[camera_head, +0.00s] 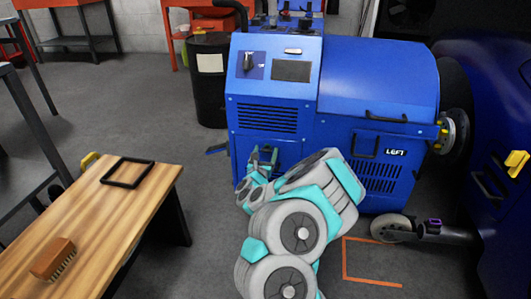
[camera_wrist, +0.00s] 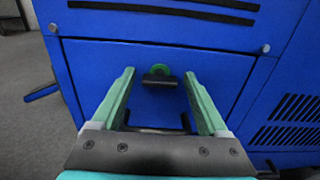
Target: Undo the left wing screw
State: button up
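The blue machine marked LEFT (camera_head: 285,115) stands ahead of me. My gripper (camera_head: 264,157) is at its lower front panel; it also shows in the wrist view (camera_wrist: 159,74). Its two green fingers are apart, with nothing held. Between the fingertips, in the wrist view, a small black bar-shaped fitting (camera_wrist: 160,82) with a green round part (camera_wrist: 190,76) shows on the blue panel (camera_wrist: 85,65). I cannot tell whether this fitting is the left wing screw, nor whether the fingers touch it. Yellow pieces (camera_head: 443,121) show by the hub at the machine's right side.
A dark bar handle (camera_wrist: 150,129) lies low between the fingers. A wooden bench (camera_head: 95,215) with a brush (camera_head: 53,258) and a black frame (camera_head: 128,172) stands at left. A black bin (camera_head: 208,90) is behind. A caster wheel (camera_head: 392,228) is on the floor at right.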

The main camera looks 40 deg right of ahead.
grip_shut()
dwell(0.4)
